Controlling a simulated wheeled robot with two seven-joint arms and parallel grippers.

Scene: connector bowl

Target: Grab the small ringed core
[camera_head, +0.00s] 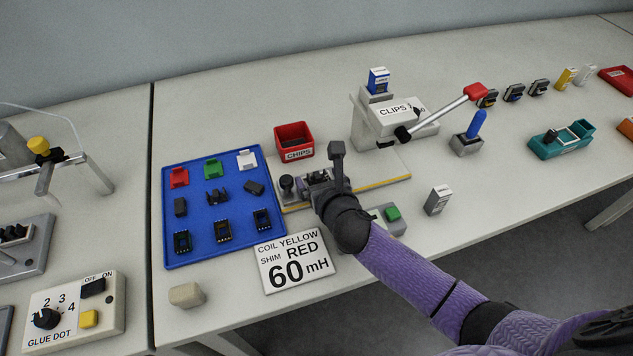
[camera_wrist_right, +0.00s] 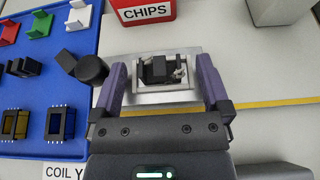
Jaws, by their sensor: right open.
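My right gripper (camera_head: 328,172) is over the metal fixture beside the blue tray. In the right wrist view its fingers (camera_wrist_right: 160,78) are open, one on each side of the fixture (camera_wrist_right: 166,97), with a small black part (camera_wrist_right: 158,70) in the fixture between them. I cannot tell whether the fingers touch it. My left gripper is not in view.
A red CHIPS bin (camera_head: 294,141) stands behind the fixture. A CLIPS press (camera_head: 390,120) with a red-knobbed lever is behind to the right. A card (camera_head: 294,262) reads coil yellow, shim red, 60 mH. A dark round knob (camera_wrist_right: 92,68) is close to the left finger in the wrist view.

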